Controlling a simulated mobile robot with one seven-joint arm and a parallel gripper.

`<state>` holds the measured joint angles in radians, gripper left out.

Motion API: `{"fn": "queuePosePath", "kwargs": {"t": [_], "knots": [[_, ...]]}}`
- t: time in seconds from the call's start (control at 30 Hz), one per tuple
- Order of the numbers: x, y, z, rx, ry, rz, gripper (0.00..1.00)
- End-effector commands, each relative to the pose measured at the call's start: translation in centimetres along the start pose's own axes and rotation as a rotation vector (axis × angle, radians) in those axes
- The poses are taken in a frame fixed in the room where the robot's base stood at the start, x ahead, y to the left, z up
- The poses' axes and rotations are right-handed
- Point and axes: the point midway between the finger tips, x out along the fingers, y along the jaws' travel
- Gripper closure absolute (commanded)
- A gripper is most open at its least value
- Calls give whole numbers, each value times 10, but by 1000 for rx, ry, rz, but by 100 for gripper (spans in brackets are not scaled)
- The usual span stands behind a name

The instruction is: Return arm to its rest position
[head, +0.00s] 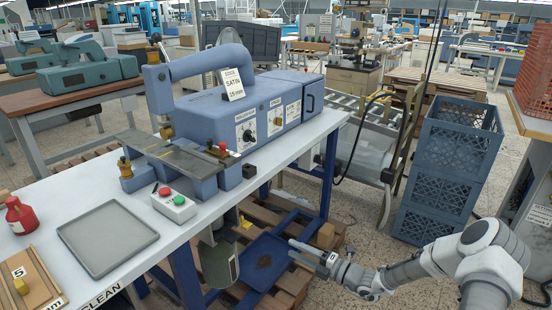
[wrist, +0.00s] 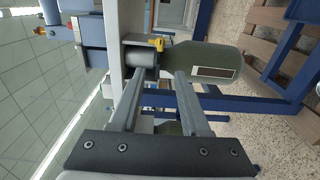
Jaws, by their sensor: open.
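My gripper (head: 308,256) is at the lower right of the head view, beside and below the right part of the white bench. Its two fingers are apart with nothing between them. In the wrist view my gripper (wrist: 153,80) shows both fingers spread, pointing toward a grey-green motor-like housing (wrist: 212,60) under the bench edge. The same housing (head: 219,262) hangs beneath the bench in the head view. I cannot tell the exact gap between the fingertips and the housing. My arm reaches in from the lower right.
A blue stamping machine (head: 235,105) stands on the white bench (head: 115,190). A grey tray (head: 107,237), a red-green button box (head: 174,205) and a red bottle (head: 20,215) are on it. Stacked blue crates (head: 447,165) stand near my arm. Wooden pallets lie below. Some floor is clear.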

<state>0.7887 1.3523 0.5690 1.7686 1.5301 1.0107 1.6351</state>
Motion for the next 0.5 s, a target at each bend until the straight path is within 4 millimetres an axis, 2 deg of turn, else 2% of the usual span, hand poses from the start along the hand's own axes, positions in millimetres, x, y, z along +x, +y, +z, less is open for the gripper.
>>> {"fn": "queuePosePath", "kwargs": {"t": [0.17, 0.5], "knots": [[5, 31, -19, -218, 128, -55, 54], [-4, 105, -78, -888, 532, -160, 54]]}}
